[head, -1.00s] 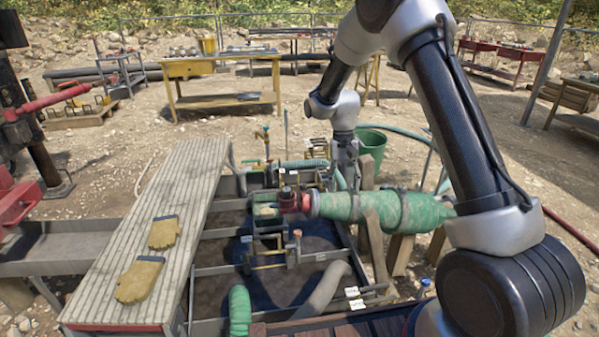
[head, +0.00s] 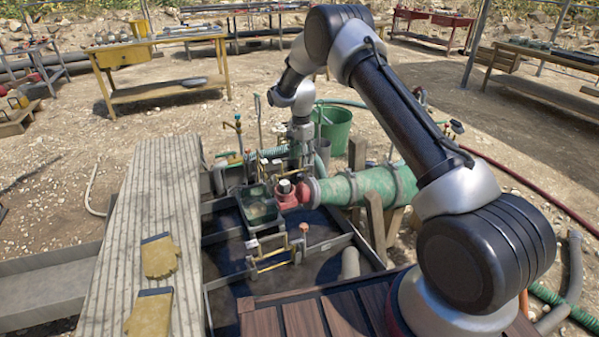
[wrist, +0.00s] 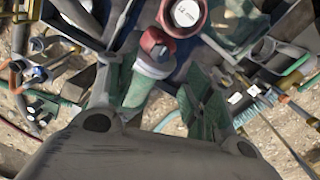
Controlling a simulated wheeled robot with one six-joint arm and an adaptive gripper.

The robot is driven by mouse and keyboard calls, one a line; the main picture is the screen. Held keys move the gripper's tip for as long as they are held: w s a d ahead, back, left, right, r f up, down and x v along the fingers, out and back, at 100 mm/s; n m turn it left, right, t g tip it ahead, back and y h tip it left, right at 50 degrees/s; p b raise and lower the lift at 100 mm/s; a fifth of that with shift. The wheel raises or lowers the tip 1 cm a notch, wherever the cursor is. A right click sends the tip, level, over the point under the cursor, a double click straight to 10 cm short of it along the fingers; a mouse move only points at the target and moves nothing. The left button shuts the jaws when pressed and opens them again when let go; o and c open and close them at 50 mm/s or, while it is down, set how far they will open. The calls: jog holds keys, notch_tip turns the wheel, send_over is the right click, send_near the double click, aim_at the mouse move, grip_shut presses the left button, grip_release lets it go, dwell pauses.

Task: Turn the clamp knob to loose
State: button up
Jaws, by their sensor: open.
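My gripper (head: 300,158) points down over the far part of the mud tank, just behind the red fitting (head: 290,195) on the end of the green pipe (head: 355,187). Its fingers are small and partly hidden there. In the wrist view my gripper (wrist: 158,95) is open, with nothing held between its fingers. A red round part with a white label (wrist: 187,13) and a smaller red knob-like part (wrist: 152,40) lie beyond the fingers. A small orange-red cap (head: 304,228) tops a post beside a brass-coloured frame. I cannot tell which of these parts is the clamp knob.
The dark tank frame (head: 222,232) has crossbars and hoses. A green tray (head: 259,213) sits by the red fitting. A long plank bench (head: 128,222) with yellow gloves (head: 159,257) stands left. A green bucket (head: 334,124) stands behind, and brown decking (head: 310,318) lies in front.

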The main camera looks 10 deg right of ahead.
aim_at(301, 175)
jog(key=shift+m, duration=0.4)
jog(key=shift+f, duration=0.3)
notch_tip(301, 175, down, 7)
jog(key=shift+f, duration=0.15)
jog(key=shift+c, duration=0.3)
jog(key=c, duration=1)
